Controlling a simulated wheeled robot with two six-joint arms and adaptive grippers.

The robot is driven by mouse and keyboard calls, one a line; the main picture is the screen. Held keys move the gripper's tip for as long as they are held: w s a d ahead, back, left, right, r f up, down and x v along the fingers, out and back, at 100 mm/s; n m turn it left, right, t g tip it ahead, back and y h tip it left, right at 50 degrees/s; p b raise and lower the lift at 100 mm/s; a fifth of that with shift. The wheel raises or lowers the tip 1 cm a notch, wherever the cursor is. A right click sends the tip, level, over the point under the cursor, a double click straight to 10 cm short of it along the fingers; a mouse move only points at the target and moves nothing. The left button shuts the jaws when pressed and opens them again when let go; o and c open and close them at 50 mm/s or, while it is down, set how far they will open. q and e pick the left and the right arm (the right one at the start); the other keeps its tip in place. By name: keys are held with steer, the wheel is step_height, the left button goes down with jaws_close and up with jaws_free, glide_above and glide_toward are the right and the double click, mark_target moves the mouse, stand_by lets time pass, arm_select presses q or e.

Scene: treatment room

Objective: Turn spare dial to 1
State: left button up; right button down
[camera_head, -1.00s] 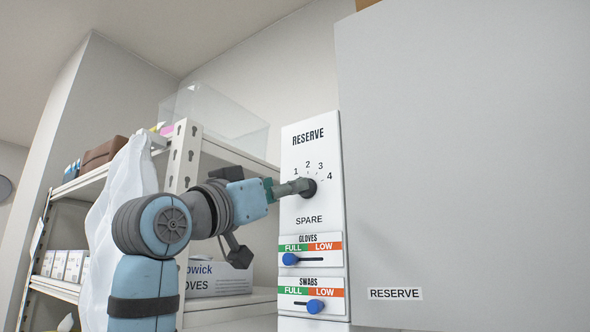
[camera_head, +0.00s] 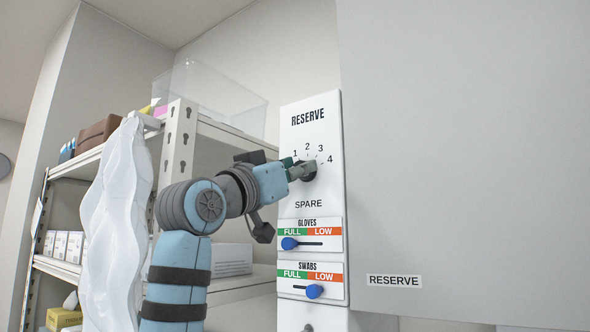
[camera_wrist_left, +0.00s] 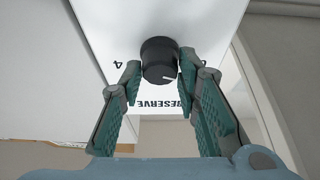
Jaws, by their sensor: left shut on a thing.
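The spare dial is a black round knob (camera_wrist_left: 158,52) on the white RESERVE panel (camera_head: 290,215), with numbers 1 to 4 around its upper side and SPARE printed below. A white mark shows at the dial's lower right edge there. A fingertip partly covers a number, so I cannot tell which number the mark faces. My right gripper is not in view.
Below the dial are the GLOVES slider (camera_head: 290,243) and SWABS slider (camera_head: 314,291), both with blue knobs. A large grey panel (camera_head: 450,150) stands on the right. A shelf (camera_head: 181,150) with boxes and a translucent wavy sheet (camera_head: 115,220) are at the left.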

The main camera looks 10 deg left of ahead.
arm_select(q)
steer(key=shift+m, duration=0.3)
steer(key=shift+a+r+m+g+h+p, duration=0.1)
steer(key=shift+m+g+h+p, duration=0.65)
steer(key=shift+m, duration=1.55)
steer(key=shift+m+g+h+p, duration=0.35)
steer(key=shift+m+g+h, duration=0.75)
steer(key=shift+m, duration=1.2)
steer(key=shift+h, duration=0.25)
steer(key=o, duration=1.1)
steer(key=shift+w, duration=0.1)
